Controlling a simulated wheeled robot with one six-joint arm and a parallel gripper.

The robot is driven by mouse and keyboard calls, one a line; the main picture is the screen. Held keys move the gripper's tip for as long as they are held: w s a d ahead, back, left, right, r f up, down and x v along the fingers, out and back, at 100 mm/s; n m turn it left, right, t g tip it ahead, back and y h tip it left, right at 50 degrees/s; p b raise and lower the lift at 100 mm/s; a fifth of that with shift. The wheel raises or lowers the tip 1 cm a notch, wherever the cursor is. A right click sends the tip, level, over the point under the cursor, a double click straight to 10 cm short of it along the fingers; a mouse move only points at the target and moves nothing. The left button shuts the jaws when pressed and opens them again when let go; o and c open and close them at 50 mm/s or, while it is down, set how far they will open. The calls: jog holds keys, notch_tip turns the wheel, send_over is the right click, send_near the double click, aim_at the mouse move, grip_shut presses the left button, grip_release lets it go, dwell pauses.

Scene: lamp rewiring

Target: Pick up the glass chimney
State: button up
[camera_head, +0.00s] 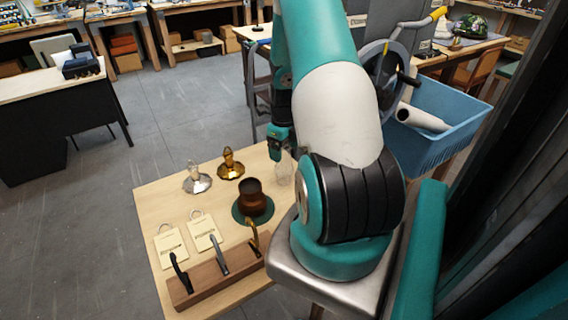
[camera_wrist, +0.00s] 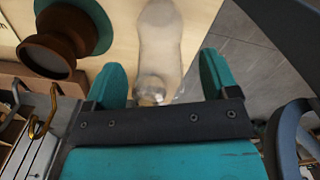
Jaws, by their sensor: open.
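The glass chimney (camera_wrist: 158,45) is a clear, pale glass shape with a narrower lower end in the wrist view. It stands or lies on the light wooden table; I cannot tell which. In the head view it shows faintly (camera_head: 284,173) near the table's right edge, partly hidden by my arm. My gripper (camera_wrist: 165,80) is open, its two teal fingers on either side of the chimney's near end in the wrist view. In the head view my gripper (camera_head: 279,143) is above the table's back edge. I cannot tell whether the fingers touch the glass.
A brown lamp base (camera_head: 252,199) stands on a green disc left of the chimney. A silver piece (camera_head: 196,180) and a brass piece (camera_head: 231,166) stand further back. Two tagged cards (camera_head: 205,233) lie in front, beside a wooden rack (camera_head: 218,272) with hooks. A blue bin (camera_head: 440,135) is at right.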

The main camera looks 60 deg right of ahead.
jog(key=shift+c, duration=0.5)
jog(key=c, duration=1.2)
jog(key=shift+o, duration=0.2)
jog(key=shift+r, duration=0.1)
